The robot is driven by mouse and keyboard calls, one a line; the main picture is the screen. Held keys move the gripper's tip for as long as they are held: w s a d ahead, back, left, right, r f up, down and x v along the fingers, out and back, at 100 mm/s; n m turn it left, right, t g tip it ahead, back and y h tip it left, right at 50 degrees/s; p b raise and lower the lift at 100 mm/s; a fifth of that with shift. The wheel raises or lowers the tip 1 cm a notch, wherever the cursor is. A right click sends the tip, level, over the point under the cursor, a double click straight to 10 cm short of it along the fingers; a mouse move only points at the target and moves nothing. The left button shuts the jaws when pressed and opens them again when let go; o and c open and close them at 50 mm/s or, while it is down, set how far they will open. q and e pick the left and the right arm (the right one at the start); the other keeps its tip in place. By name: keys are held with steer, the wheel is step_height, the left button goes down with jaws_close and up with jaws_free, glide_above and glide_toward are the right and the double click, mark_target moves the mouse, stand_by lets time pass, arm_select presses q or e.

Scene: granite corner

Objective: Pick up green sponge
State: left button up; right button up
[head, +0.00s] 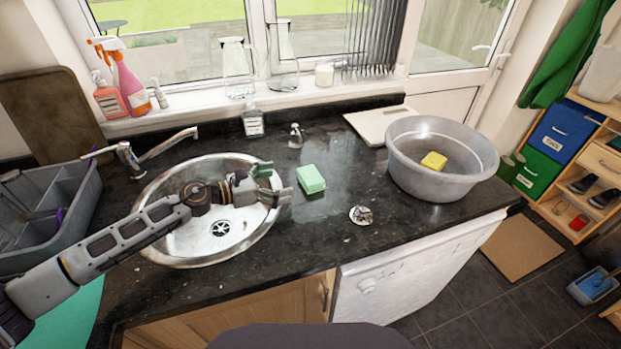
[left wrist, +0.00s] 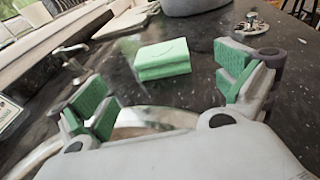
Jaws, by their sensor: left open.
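The green sponge (head: 311,179) lies on the dark granite counter, just right of the sink in the head view. It also shows in the left wrist view (left wrist: 163,60), ahead of the fingers and between their lines. My left gripper (head: 277,184) is open and empty over the right rim of the sink. Its green-padded fingertips (left wrist: 163,95) point toward the sponge, with a short gap between. My right gripper does not show in either view.
The oval metal sink (head: 190,245) lies under my left arm. A grey basin (head: 475,185) with a yellow sponge (head: 434,161) stands to the right. A metal drain plug (head: 361,215) lies near the counter's front. A soap bottle (head: 253,121) and a small tap (head: 296,136) stand behind.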

mark_target(303, 177)
arm_select(q)
steer(key=shift+w+d, duration=0.25)
steer(key=shift+d, duration=0.15)
steer(key=shift+w+d+f, duration=0.2)
steer(key=shift+w+d, duration=0.15)
steer(key=shift+d, duration=0.25)
steer(key=shift+w+d+f, duration=0.1)
steer(key=shift+w+d, duration=0.05)
steer(key=shift+d, duration=0.2)
steer(key=shift+w+d, duration=0.1)
steer(key=shift+d, duration=0.05)
steer(key=shift+w+d+f+p, duration=0.15)
steer(key=shift+w+d+p, duration=0.05)
steer(key=shift+d+p, duration=0.25)
steer(key=shift+x, duration=1.95)
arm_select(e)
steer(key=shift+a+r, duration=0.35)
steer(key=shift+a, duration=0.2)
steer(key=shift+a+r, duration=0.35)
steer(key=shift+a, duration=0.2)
arm_select(q)
steer(key=shift+f, duration=0.1)
